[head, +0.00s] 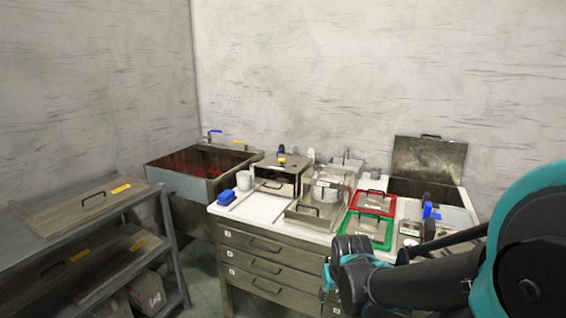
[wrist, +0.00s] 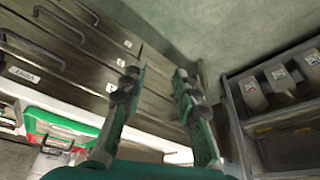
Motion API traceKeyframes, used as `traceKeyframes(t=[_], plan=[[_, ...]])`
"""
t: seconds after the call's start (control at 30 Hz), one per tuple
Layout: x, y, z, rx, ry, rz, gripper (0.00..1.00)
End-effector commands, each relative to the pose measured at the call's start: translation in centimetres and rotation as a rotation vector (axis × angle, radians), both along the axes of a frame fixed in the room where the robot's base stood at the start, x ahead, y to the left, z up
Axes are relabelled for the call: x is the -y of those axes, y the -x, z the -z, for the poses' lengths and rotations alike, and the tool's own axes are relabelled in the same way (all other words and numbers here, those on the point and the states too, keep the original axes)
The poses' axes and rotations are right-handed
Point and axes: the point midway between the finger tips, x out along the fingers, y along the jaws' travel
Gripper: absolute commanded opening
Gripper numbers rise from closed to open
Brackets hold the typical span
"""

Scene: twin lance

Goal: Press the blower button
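I cannot pick out a blower button with certainty. A steel box (head: 281,173) stands on the back of the white counter (head: 262,208), with a small yellow part (head: 282,161) and a blue part (head: 281,150) at its top; they are too small to identify. In the wrist view my gripper (wrist: 158,74) has its two fingers apart, with nothing between them. It is in front of the drawer fronts (wrist: 85,50), well away from the steel box. In the head view the gripper is mostly hidden by my wrist, at the counter's front right.
Red (head: 373,202) and green (head: 366,229) framed lids lie on the counter. A blue block (head: 227,197) and white cup (head: 244,180) stand at its left. A sink (head: 197,168) is behind left, a shelf rack (head: 158,190) at far left. A raised lid (head: 428,159) stands at back right.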

Motion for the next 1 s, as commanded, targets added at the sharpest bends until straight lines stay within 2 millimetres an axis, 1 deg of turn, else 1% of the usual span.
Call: traceKeyframes(t=[0.27, 0.33, 0.5, 0.53, 1.0], plan=[[0.00, 0.00, 0.00, 0.000, 0.000, 0.000, 0.30], [0.00, 0.00, 0.00, 0.000, 0.000, 0.000, 0.24], [0.00, 0.00, 0.00, 0.000, 0.000, 0.000, 0.03], [0.00, 0.00, 0.00, 0.000, 0.000, 0.000, 0.00], [0.00, 0.00, 0.00, 0.000, 0.000, 0.000, 0.00]])
